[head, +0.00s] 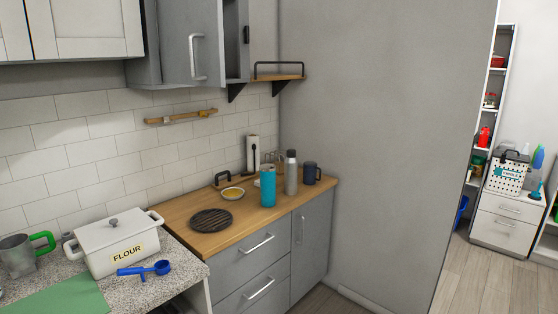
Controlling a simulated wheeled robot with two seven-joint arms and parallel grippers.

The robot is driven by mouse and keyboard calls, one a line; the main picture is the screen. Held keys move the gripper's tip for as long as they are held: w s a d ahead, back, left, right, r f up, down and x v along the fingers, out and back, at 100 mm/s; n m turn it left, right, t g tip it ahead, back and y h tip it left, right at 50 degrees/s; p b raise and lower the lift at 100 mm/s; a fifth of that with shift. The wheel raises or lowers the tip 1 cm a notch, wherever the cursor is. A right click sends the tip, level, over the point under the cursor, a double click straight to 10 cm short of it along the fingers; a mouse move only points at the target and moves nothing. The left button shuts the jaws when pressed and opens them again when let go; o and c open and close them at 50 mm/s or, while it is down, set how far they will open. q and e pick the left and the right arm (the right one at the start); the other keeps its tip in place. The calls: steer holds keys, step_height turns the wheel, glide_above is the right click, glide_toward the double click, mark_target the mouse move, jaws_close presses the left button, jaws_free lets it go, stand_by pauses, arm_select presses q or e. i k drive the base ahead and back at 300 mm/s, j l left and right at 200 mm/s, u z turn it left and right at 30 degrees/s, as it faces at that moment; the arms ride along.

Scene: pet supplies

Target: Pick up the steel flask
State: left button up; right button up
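The steel flask (291,172) is a tall grey metal bottle with a darker cap. It stands upright on the wooden counter (207,251), toward its right end. A teal bottle (268,187) stands just left of and in front of it. A dark mug (311,173) stands close on its right. Neither of my grippers shows in the head view.
A round black trivet (211,219) and a small yellow-filled bowl (232,194) lie left of the bottles. A white flour box (116,242) and a blue scoop (144,269) are on the speckled counter. A grey wall (380,140) closes the right side. An upper cabinet door stands open.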

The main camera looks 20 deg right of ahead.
mark_target(291, 162)
steer(key=i+z, duration=0.2)
steer(key=z, duration=0.15)
steer(key=i+z, duration=0.2)
steer(key=z, duration=0.15)
steer(key=i+z, duration=0.3)
steer(key=k, duration=0.1)
